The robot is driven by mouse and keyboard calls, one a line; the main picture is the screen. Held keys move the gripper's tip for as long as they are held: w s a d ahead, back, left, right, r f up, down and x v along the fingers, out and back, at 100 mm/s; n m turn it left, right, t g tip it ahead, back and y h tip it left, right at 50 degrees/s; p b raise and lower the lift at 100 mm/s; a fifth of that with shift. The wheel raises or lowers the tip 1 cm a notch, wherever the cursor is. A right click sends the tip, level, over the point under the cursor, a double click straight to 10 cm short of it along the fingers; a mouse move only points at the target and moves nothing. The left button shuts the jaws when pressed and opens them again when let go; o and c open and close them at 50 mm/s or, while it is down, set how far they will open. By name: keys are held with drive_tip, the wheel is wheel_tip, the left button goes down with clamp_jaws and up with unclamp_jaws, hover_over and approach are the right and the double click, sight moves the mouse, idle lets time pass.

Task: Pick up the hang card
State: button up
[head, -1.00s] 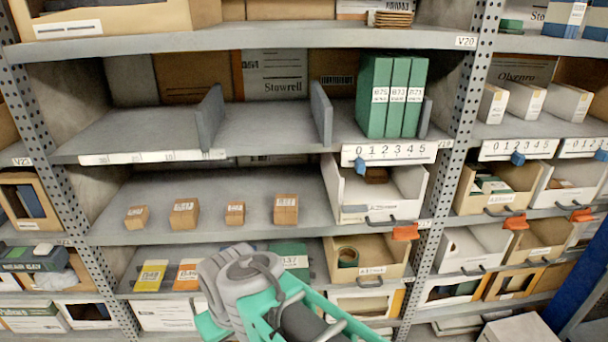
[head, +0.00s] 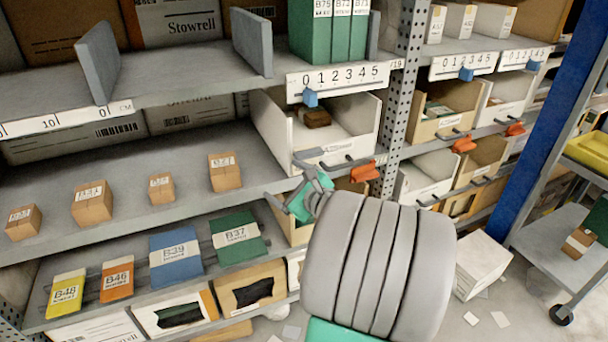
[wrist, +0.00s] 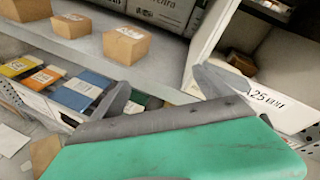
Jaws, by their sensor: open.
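I cannot tell which thing is the hang card. Flat labelled pieces lie on the lower shelf: yellow B48 (head: 66,292), orange B46 (head: 116,280), blue B39 (head: 175,257) and green B37 (head: 238,238). The blue one also shows in the wrist view (wrist: 82,90). An orange tag (head: 363,171) hangs at the front of a white bin (head: 275,125) holding a small brown item (head: 317,118). My gripper (head: 297,187) is open and empty, in front of that bin's lower edge. In the wrist view its fingers (wrist: 168,90) are spread, with nothing between them.
Several small cardboard boxes (head: 92,203) stand on the middle shelf (head: 130,160). Green binders (head: 333,28) stand on the shelf above. A perforated rack post (head: 402,100) is right of the bin. A cart (head: 545,235) stands at the far right, beyond some open floor.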

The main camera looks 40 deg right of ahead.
sight(311, 157)
drive_tip(key=shift+o, duration=0.9)
drive_tip(key=s+d+r+m+t+h+b, duration=0.1)
drive_tip(key=s+d+m+t+h, duration=0.1)
drive_tip(key=d+m, duration=0.6)
drive_tip(key=shift+s+d+r+h, duration=0.2)
drive_tip(key=shift+s+d+h, duration=0.35)
drive_tip(key=shift+s+h, duration=0.45)
drive_tip(key=x, duration=0.4)
drive_tip(key=b+x, duration=0.1)
drive_tip(key=x, duration=0.1)
drive_tip(key=shift+w+a, duration=0.25)
drive_tip(key=shift+w, duration=0.1)
drive_tip(key=shift+w+d, duration=0.2)
drive_tip(key=shift+w, duration=0.15)
drive_tip(key=shift+c, duration=0.6)
drive_tip(key=c, duration=1.2)
drive_tip(key=shift+c, duration=0.2)
